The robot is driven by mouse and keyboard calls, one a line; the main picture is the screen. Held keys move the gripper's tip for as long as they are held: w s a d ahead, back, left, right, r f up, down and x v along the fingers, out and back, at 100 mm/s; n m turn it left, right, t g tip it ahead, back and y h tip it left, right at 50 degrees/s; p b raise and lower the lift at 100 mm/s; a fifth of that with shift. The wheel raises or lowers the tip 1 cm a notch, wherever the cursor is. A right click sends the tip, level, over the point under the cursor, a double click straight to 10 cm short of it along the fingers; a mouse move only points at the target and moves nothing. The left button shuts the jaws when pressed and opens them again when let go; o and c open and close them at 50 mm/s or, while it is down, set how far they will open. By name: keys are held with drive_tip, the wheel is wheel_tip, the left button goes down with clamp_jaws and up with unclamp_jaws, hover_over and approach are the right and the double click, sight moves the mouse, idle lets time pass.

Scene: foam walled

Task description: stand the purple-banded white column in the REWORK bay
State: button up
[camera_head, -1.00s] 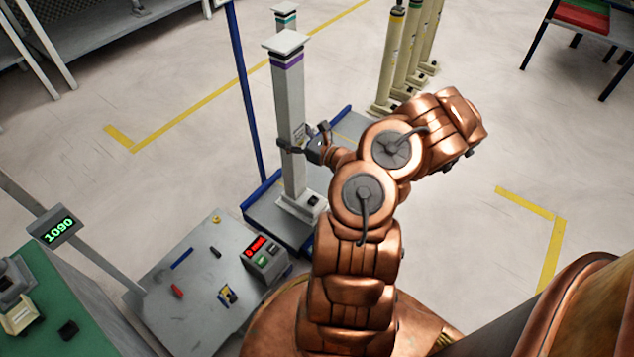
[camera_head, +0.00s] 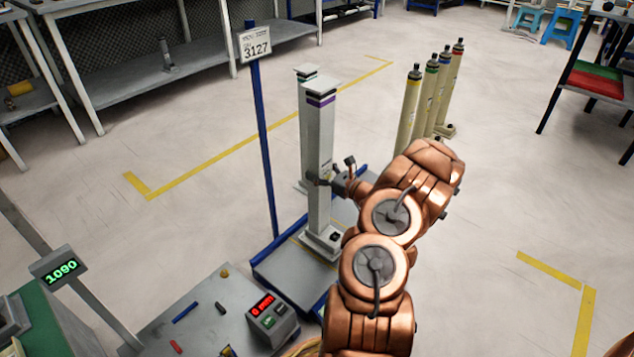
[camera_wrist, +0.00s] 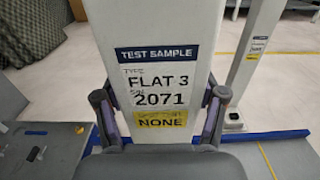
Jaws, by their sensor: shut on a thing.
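The purple-banded white column (camera_head: 320,155) stands upright on a low grey platform with blue edges (camera_head: 283,270). My gripper (camera_head: 322,180) is shut around it at about mid-height. In the wrist view the column (camera_wrist: 158,25) fills the middle, with a label reading "TEST SAMPLE", "FLAT 3" and "2071", and a finger of my gripper (camera_wrist: 160,125) shows on each side. Whether the column's foot touches the platform is hard to tell. No REWORK sign is readable.
A teal-banded column (camera_head: 306,73) stands close behind. A blue post (camera_head: 265,150) with a 3127 sign rises at left. Several cream cylinders (camera_head: 430,95) stand at right. A grey bench (camera_head: 190,325) with a red-display box (camera_head: 268,315) is nearby. Yellow tape (camera_head: 200,170) marks open floor.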

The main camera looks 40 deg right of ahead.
drive_tip(key=w+d+f+b, duration=0.2)
drive_tip(key=d+f, duration=0.1)
drive_tip(key=shift+w+d+f+b, duration=0.1)
drive_tip(key=shift+d+f+b, duration=0.15)
drive_tip(key=shift+b, duration=0.1)
idle(0.4)
drive_tip(key=o, duration=1.8)
drive_tip(key=shift+f, duration=0.1)
